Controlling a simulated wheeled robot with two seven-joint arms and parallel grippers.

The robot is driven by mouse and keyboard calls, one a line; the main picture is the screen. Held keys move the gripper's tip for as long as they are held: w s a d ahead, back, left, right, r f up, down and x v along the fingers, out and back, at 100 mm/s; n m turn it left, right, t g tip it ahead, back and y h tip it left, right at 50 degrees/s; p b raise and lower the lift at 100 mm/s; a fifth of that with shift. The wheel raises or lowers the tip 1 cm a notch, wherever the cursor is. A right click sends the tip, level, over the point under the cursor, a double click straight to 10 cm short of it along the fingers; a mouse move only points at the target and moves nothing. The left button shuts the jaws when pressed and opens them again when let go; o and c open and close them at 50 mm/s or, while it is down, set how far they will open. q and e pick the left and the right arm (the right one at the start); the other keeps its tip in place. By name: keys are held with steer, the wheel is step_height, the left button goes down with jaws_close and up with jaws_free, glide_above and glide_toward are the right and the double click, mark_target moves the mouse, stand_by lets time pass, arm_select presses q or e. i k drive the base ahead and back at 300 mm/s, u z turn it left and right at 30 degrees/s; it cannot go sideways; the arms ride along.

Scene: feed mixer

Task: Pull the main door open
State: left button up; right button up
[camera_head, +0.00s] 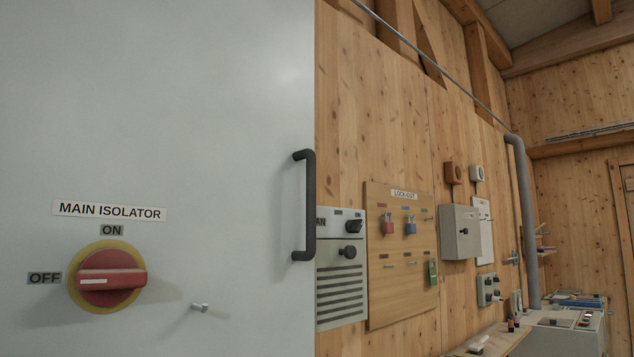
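The main door (180,130) is a large pale grey panel that fills the left half of the head view. Its black bar handle (310,205) stands upright at the door's right edge. A red rotary switch on a yellow disc (107,278) sits low on the door under a "MAIN ISOLATOR" label (109,211). The switch's grip lies level, with its pale mark toward "OFF" (45,278). A small metal stud (200,307) sticks out to the right of the switch. Whether the door is shut or ajar I cannot tell. Neither gripper shows.
Behind the door's edge is a wooden wall with a lock-out board (402,290) holding a red and a blue padlock. A grey vented box (341,285) is partly hidden by the door. A workbench (510,340) and grey cabinet (560,340) stand at lower right.

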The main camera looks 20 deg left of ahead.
mark_target(176, 136)
steer(key=z, duration=0.15)
steer(key=k, duration=0.4)
steer(key=u, duration=1.1)
